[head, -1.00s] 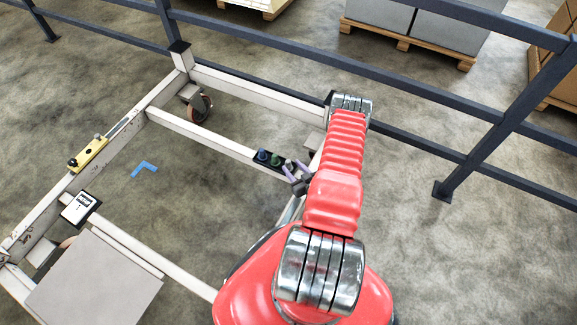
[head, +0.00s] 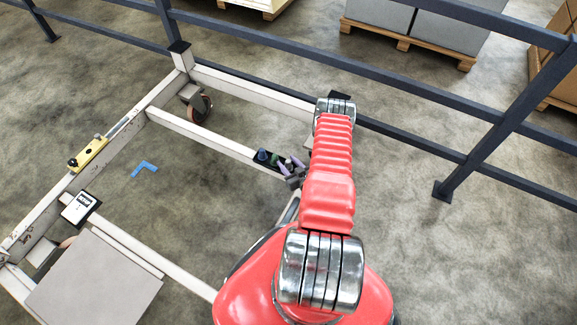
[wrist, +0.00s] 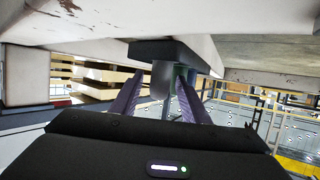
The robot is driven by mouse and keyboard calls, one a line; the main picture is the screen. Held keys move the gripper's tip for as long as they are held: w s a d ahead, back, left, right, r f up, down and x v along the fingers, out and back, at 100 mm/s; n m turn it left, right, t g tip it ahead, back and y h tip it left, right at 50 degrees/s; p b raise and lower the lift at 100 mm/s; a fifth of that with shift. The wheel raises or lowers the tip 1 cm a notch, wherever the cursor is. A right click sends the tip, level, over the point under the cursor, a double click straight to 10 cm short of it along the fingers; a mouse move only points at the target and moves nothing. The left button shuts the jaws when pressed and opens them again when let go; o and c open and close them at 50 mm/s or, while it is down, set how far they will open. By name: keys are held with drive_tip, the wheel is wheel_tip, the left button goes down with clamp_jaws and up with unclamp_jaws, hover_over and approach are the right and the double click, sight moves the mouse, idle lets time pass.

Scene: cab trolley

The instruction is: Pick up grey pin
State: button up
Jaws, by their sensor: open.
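The grey pin (wrist: 162,78) shows in the wrist view below a black block (wrist: 150,49), in the gap between my two purple fingers. My gripper (wrist: 158,92) is open, with one finger on each side of the pin. I cannot tell whether either finger touches it. In the head view my gripper (head: 290,165) is at the right end of the black holder (head: 283,169) on the trolley's middle bar, and its fingers partly hide the grey pin there.
A blue pin (head: 262,155) and a green pin (head: 275,159) stand to the left in the same holder. The white trolley frame (head: 210,134) surrounds open floor. A yellow fixture (head: 88,154) sits on its left bar. A dark railing (head: 400,89) runs behind.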

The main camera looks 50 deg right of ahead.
sight(288, 160)
drive_tip(key=shift+c, duration=0.3)
clamp_jaws()
drive_tip(key=shift+r, duration=0.1)
drive_tip(key=shift+r, duration=4.9)
